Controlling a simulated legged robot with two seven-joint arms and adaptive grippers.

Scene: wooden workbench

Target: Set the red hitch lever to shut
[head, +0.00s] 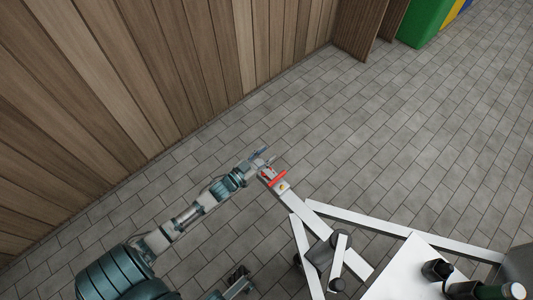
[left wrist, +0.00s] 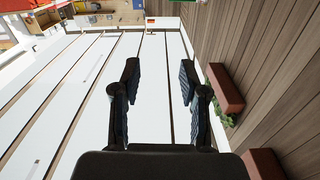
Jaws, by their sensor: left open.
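The red hitch lever (head: 277,180) sits on the end of a pale metal bar (head: 298,204), the trailer's drawbar, in the middle of the head view. My left gripper (head: 264,158) is just above and left of the lever, at the bar's tip. Its fingers are apart, and I see no lever between them. In the left wrist view the two dark fingers of my left gripper (left wrist: 157,70) stand wide apart with nothing between them. The lever cannot be made out in that view. My right gripper cannot be made out in either view.
The pale trailer frame (head: 400,228) and a white flat surface (head: 425,270) with dark bottle-like items fill the lower right. A wooden plank wall (head: 140,80) runs along the left. A green bin (head: 425,22) stands far back. The grey paved floor (head: 400,120) between is clear.

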